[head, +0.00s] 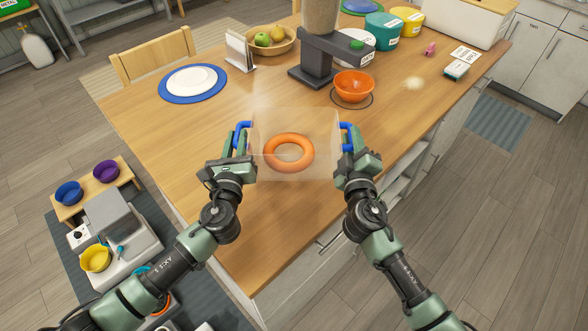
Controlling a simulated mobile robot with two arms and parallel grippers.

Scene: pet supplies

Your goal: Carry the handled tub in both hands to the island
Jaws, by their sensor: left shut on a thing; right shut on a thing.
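The handled tub (315,120) is a see-through box with a blue handle on each side, in the middle of the head view. An orange ring (288,151) lies in it. My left gripper (240,142) is shut on the tub's left blue handle. My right gripper (348,142) is shut on the right blue handle. The tub looks level between both grippers, over the near part of the wooden island top (255,235). I cannot tell whether its bottom touches the top.
A blue plate mat (167,96) with a white plate lies left of the tub. A napkin holder (240,52), a fruit bowl (285,46), a dark dispenser (312,75) and an orange bowl (353,86) stand behind it. The wood nearer the front is clear.

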